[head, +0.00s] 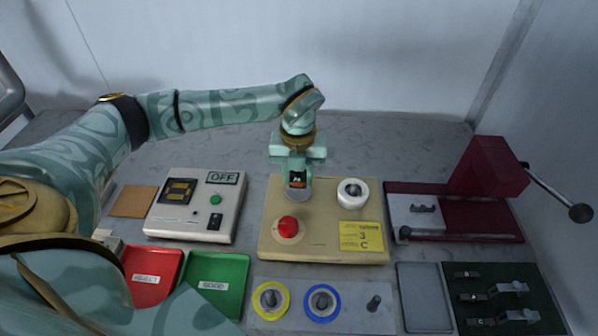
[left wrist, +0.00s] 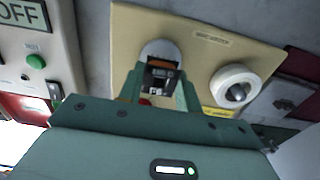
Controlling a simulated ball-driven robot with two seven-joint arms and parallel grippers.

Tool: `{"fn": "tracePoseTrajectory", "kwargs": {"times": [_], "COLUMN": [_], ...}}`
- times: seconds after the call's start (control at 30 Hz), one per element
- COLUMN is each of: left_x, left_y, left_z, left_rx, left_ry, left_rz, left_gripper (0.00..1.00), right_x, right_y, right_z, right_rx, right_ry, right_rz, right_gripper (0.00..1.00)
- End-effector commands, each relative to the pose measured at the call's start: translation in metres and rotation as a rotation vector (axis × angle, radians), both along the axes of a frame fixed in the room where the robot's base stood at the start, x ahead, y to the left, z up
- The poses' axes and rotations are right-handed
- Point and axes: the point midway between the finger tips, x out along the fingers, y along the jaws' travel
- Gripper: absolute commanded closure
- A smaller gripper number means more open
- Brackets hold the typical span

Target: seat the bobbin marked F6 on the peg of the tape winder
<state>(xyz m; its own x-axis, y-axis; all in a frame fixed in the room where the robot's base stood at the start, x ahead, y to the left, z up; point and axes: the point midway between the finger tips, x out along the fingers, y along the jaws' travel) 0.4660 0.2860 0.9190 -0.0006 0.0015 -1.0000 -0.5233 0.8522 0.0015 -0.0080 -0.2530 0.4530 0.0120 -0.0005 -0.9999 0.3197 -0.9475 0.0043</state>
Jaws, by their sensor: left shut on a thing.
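My left gripper (head: 297,186) points down over the left back part of the cream tape winder (head: 328,222). In the left wrist view its two fingers (left wrist: 160,90) close on a grey bobbin (left wrist: 158,48), its round flange showing beyond a dark block with orange and pale marks. The bobbin also shows low between the fingers in the head view (head: 299,195). I cannot read F6 on it. The winder's peg is not visible, and I cannot tell whether the bobbin touches the winder. My right gripper is out of view.
On the winder are a red button (head: 288,227), a white roll (head: 352,192) and a yellow label (head: 361,236). In front, a yellow bobbin (head: 257,301) and a blue bobbin (head: 336,303) stand beside a bare peg (head: 373,303). A control box (head: 165,222) stands left, a dark red press (head: 488,170) right.

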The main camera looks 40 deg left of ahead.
Motion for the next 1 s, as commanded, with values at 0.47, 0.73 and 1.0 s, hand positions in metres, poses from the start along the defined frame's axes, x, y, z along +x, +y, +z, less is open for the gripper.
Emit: {"fn": "tracePoseTrajectory", "kwargs": {"times": [0.47, 0.73, 1.0], "left_x": [0.000, 0.000, 0.000], "left_y": [0.000, 0.000, 0.000], "left_z": [-0.003, -0.012, -0.020], "left_rx": [0.000, 0.000, -0.001], "left_ry": [0.000, 0.000, 0.001], "left_rz": [-0.001, -0.001, -0.002], "left_gripper": [0.88, 0.88, 0.88], "right_x": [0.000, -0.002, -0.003], "right_y": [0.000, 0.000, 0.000], "right_z": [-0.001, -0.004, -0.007], "right_rx": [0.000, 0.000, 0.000], "right_ry": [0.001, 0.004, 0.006], "right_rz": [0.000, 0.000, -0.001], "right_gripper": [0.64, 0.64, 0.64]}}
